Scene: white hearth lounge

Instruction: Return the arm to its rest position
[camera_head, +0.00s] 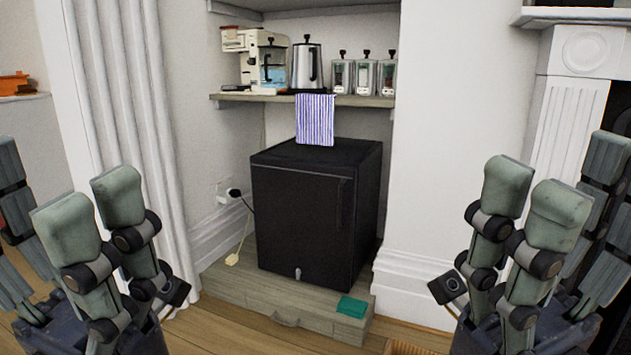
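My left gripper (48,190) is in the lower left of the head view. Its grey-green fingers point up and stand apart, with nothing between them. My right gripper (568,185) is in the lower right, also with fingers upright, spread and empty. Both grippers are in the foreground, one on each side of a black mini fridge (300,215), and neither is seen holding anything. The rest of both arms is mostly out of the picture.
The fridge stands on a low wooden plinth (240,283) with a green item (352,307). A shelf (240,97) above holds a coffee machine (258,60), a kettle (306,66), several jars (364,76) and a hanging striped cloth (315,120). A white fireplace surround (565,105) stands right.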

